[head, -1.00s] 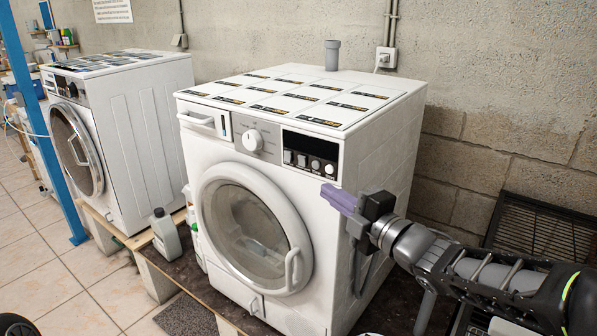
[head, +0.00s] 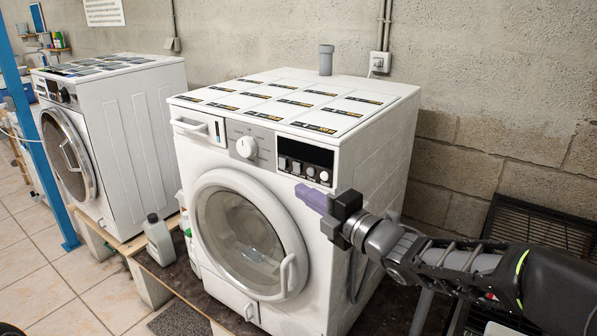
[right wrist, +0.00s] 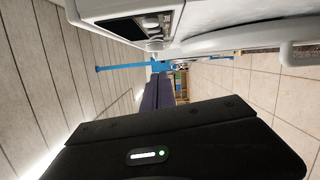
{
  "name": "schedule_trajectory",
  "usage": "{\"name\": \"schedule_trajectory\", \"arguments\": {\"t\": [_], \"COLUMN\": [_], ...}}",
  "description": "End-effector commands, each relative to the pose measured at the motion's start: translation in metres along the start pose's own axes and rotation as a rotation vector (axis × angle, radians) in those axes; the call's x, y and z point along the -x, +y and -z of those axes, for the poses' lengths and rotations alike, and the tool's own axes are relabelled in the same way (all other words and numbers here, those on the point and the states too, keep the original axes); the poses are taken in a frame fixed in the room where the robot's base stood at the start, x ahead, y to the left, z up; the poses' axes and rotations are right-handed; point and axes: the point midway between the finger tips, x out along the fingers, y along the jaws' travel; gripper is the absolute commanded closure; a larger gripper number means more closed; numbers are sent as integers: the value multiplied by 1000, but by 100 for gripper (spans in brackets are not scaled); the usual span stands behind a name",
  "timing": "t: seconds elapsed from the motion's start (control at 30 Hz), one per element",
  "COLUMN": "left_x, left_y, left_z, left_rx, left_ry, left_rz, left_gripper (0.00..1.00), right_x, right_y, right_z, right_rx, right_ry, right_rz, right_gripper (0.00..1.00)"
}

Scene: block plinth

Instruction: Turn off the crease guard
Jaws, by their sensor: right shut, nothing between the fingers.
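The near white washing machine (head: 345,240) has a control panel with a large dial (head: 246,147) and a black display panel (head: 306,157). A row of small buttons (head: 297,167) runs along the lower part of that display; their labels are too small to read, so I cannot tell which is the crease guard. My right gripper (head: 312,197) is shut and empty, its purple fingers just below and in front of the right end of the buttons. In the right wrist view the panel's knobs (right wrist: 152,28) show at the top, beyond the fingers (right wrist: 158,92). My left gripper is not in view.
A grey bottle (head: 160,240) stands on the wooden platform beside the near machine. The round door (head: 240,235) with its handle is below the panel. A black rack (head: 540,225) leans at the right.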

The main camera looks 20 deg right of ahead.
Motion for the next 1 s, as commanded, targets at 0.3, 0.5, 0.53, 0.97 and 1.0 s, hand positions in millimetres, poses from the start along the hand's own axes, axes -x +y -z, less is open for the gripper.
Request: {"name": "schedule_trajectory", "arguments": {"t": [0.3, 0.5, 0.53, 0.97, 1.0], "left_x": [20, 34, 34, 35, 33], "left_y": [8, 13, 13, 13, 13], "left_z": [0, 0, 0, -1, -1], "left_rx": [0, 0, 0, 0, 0], "left_ry": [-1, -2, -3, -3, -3], "left_rz": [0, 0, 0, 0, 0], "left_gripper": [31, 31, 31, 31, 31], "right_x": [-64, -68, -69, -69, -70], "right_y": [2, 3, 3, 0, -1], "right_z": [-2, -31, -33, -38, -39], "right_rx": [-2, -1, 0, -1, 0], "right_ry": [1, -1, -1, 1, 0], "right_rz": [2, 1, 0, -1, -1], "right_gripper": [100, 100, 100, 100, 100]}}
